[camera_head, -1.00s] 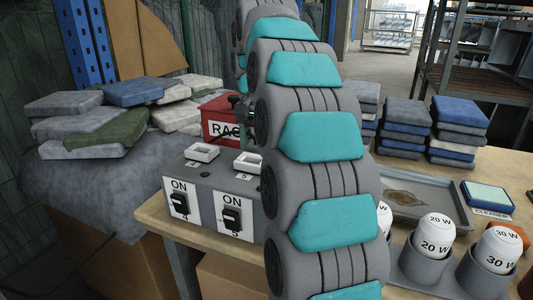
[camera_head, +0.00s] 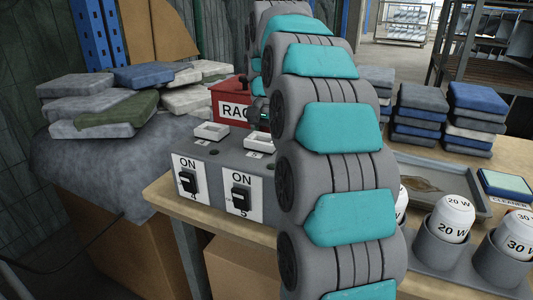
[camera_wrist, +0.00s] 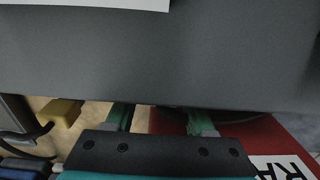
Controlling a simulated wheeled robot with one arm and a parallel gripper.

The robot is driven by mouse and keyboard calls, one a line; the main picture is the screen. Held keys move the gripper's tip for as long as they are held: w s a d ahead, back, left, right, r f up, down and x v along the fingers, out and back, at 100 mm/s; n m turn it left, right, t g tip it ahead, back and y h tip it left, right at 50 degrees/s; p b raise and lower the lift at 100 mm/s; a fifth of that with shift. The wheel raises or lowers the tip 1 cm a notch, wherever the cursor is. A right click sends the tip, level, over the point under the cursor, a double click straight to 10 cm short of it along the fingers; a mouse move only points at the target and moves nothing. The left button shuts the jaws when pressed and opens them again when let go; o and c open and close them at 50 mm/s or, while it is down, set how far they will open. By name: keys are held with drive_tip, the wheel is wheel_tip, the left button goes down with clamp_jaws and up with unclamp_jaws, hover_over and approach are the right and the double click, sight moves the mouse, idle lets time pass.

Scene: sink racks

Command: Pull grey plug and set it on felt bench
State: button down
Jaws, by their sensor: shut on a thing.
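My gripper (camera_head: 260,112) is behind the grey switch box (camera_head: 222,170), beside the red rag box. In the wrist view its two green fingers (camera_wrist: 160,121) reach under a broad dark grey surface (camera_wrist: 160,60), which hides the fingertips. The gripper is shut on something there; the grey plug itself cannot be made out. The felt bench (camera_head: 75,175), covered in grey felt, stands left of the wooden table, with several folded cloths (camera_head: 105,122) piled on its far part. Its near part is bare.
A yellow block (camera_wrist: 62,113) with a black cord sits left of the fingers. The red rag box (camera_head: 232,105) stands close behind the switch box. White-capped containers (camera_head: 452,218), a tray (camera_head: 440,185) and stacked cloths (camera_head: 420,118) lie right of my arm.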

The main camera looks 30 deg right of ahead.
drive_tip(key=shift+f, duration=0.6)
drive_tip(key=shift+c, duration=0.9)
unclamp_jaws()
drive_tip(key=shift+r, duration=0.15)
